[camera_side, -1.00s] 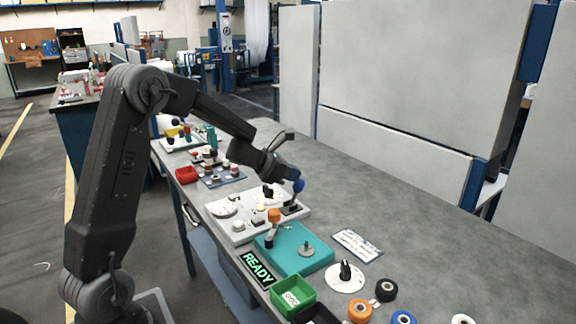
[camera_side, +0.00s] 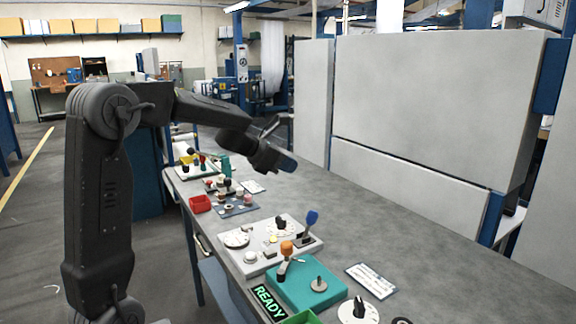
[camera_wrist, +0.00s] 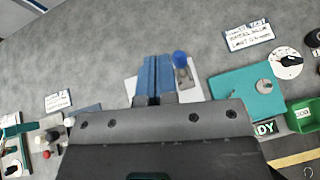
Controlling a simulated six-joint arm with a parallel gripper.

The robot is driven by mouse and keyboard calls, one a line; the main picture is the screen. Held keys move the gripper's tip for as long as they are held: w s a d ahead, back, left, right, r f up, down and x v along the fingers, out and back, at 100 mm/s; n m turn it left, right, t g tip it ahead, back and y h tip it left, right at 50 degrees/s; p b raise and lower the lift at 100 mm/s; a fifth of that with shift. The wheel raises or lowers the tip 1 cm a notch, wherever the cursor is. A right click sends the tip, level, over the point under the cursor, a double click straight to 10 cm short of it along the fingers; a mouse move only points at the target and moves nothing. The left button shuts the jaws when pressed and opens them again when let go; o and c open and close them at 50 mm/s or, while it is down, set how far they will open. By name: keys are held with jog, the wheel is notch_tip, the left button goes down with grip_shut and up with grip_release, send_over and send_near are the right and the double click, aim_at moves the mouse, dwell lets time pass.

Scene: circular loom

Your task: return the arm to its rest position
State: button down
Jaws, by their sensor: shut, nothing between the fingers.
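My gripper (camera_side: 288,164) is raised in the air above the bench in the side view, empty. In the wrist view its two blue fingers (camera_wrist: 154,76) lie together, shut. Below it stands a white panel (camera_side: 244,265) with a dial, knobs and a blue-knobbed lever (camera_side: 312,218), clear of my fingers. In the wrist view the blue knob (camera_wrist: 180,58) shows just right of the fingers, and much of the panel is hidden behind my gripper.
A teal box (camera_side: 300,292) with an orange-knobbed lever (camera_side: 287,247) sits in front of the white panel. A red bin (camera_side: 201,204) and smaller panels stand farther back. A lit READY sign (camera_side: 268,302) is at the bench edge. The bench's right side is mostly bare.

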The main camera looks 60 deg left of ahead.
dwell(0.4)
jog(key=s+d+r+n+t+y, duration=0.1)
jog(key=s+d+r+n+y, duration=0.25)
jog(key=n, duration=0.65)
jog(key=s+d+r+n+t+y, duration=0.25)
jog(key=d+n, duration=0.25)
jog(key=n, duration=0.4)
jog(key=s+d+f+n+g+h, duration=0.2)
jog(key=s+d+f+n+g, duration=0.2)
jog(key=s+d+n, duration=0.3)
jog(key=s+d+f+n+g+h, duration=0.2)
jog(key=s+d+f+n+g, duration=0.3)
jog(key=s+n, duration=0.7)
jog(key=d, duration=0.2)
jog(key=shift+d+f, duration=0.3)
jog(key=shift+f, duration=0.05)
jog(key=shift+s, duration=0.1)
